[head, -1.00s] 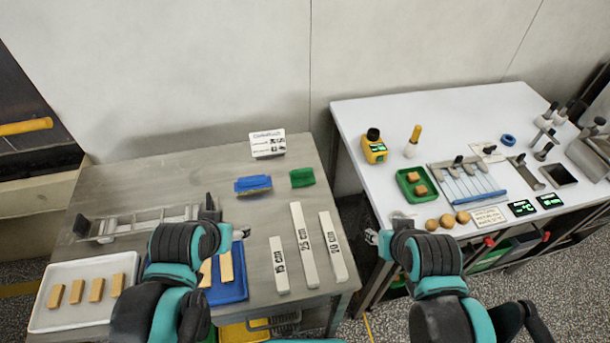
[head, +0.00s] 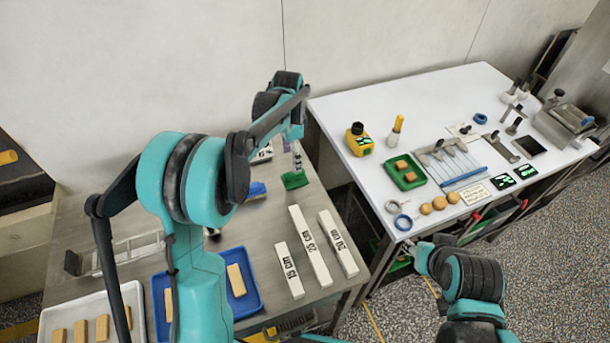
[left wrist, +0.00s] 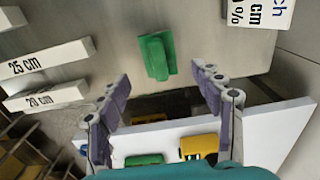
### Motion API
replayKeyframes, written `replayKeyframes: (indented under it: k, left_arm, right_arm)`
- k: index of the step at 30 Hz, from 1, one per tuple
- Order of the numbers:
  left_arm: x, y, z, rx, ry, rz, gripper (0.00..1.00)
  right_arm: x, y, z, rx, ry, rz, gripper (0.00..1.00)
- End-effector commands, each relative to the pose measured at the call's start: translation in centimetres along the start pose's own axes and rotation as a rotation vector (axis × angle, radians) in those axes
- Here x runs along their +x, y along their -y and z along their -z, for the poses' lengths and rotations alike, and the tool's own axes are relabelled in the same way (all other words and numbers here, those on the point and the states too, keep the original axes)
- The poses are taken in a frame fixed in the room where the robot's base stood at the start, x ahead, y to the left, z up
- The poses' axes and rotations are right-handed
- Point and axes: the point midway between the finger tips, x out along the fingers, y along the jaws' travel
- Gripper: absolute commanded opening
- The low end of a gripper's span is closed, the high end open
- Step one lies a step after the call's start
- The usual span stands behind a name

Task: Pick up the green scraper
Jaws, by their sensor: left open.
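The green scraper (head: 295,180) lies on the grey metal table near its back right edge. In the left wrist view the scraper (left wrist: 157,56) shows whole, ahead of and between the fingertips. My left gripper (head: 292,150) is over that part of the table, pointing down, just behind and above the scraper in the head view. In the left wrist view its two fingers (left wrist: 163,76) are spread wide with nothing between them. I cannot tell the exact height gap. My right gripper (head: 428,255) is low at the right, away from the scraper; its fingers are unclear.
A blue scraper (head: 256,190) lies left of the green one, partly hidden by my arm. Marked length bars (head: 310,245) lie in front. A sign (left wrist: 258,10) stands close by. The white table (head: 370,110) with tools is at the right, across a gap.

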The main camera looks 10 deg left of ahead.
Motion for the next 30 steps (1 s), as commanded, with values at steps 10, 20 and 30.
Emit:
replayKeyframes:
  k: [10, 20, 30]
  left_arm:
    - [3.5, 0.3, 0.2, 0.015, 0.005, -0.007, 0.66]
    - [8.0, 0.4, 0.4, 0.013, 0.004, -0.006, 0.66]
    - [8.2, 0.4, 0.3, 0.013, 0.004, -0.006, 0.42]
  right_arm:
    - [0.9, 0.0, -0.6, 0.0, 0.0, 0.0, 0.41]
    - [2.5, 0.0, -1.8, 0.0, 0.0, 0.0, 0.41]
    - [2.4, 0.0, -1.7, 0.0, 0.0, 0.0, 0.41]
